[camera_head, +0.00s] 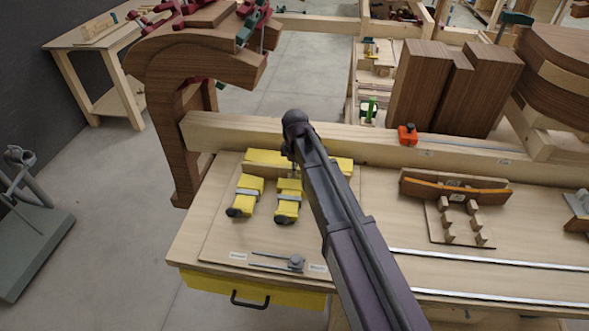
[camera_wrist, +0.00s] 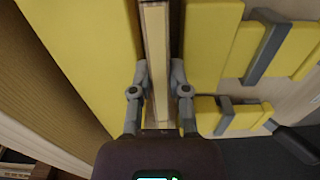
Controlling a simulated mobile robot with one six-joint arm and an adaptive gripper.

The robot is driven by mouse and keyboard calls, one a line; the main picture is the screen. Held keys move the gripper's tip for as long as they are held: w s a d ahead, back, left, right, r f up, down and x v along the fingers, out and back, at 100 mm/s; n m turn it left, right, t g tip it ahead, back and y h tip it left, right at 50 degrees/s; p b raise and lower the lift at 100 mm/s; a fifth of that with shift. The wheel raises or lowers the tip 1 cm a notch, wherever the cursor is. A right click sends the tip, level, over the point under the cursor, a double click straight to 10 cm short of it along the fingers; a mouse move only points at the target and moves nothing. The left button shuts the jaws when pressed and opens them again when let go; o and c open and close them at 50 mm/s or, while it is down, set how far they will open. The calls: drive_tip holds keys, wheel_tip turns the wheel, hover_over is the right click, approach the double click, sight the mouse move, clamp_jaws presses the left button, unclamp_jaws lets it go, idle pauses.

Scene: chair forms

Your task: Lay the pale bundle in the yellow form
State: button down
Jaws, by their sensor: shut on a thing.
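The yellow form (camera_head: 262,157) lies on the board at the left end of the bench, with two yellow clamp pieces (camera_head: 247,193) in front of it. In the wrist view, yellow faces of the form (camera_wrist: 75,55) show on both sides of a narrow gap. My gripper (camera_head: 291,158) is over the form; its two grey fingers also show in the wrist view (camera_wrist: 158,82). It is shut on the pale bundle (camera_wrist: 157,55), a thin pale strip with darker edges. The bundle lines up with the gap; I cannot tell how deep it sits. My arm hides it in the head view.
A thick wooden beam (camera_head: 340,140) runs behind the form. A tall brown curved wooden piece (camera_head: 180,120) stands at the left. A brown wooden piece on a base (camera_head: 455,190) sits to the right.

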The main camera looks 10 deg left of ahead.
drive_tip(key=shift+f, duration=0.1)
drive_tip(key=c, duration=0.5)
unclamp_jaws()
drive_tip(key=shift+c, duration=0.2)
drive_tip(key=shift+r, duration=0.2)
